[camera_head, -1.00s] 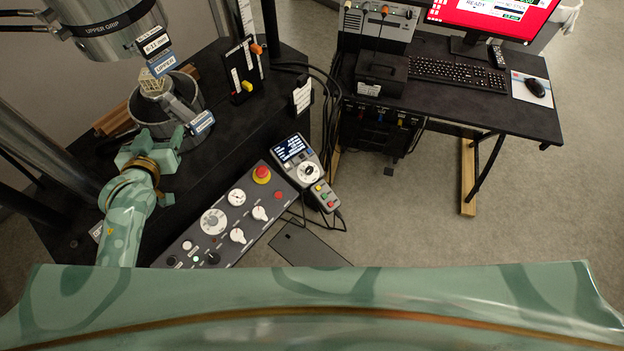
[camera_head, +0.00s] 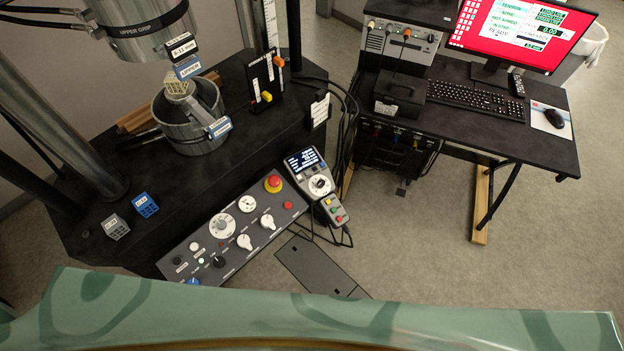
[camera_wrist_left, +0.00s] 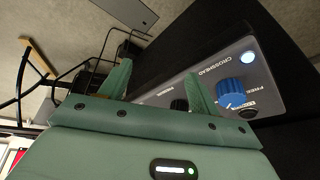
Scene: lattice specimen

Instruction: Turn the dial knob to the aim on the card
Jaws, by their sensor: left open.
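I cannot tell which is the task's dial, nor which card holds the aim. In the left wrist view my left gripper (camera_wrist_left: 157,78) is open, nothing seen between its fingers. A blue knob (camera_wrist_left: 231,93) and a lit button (camera_wrist_left: 247,57) by the word CROSSHEAD are right of its fingers. My right gripper is not in view.
A red stop button (camera_head: 273,183) sits at the panel's far end. A blue block (camera_head: 146,205) and a grey block (camera_head: 116,227) lie on the black machine table (camera_head: 90,190). A steel lower grip (camera_head: 190,125) stands behind. A white card (camera_head: 320,110) hangs near cables.

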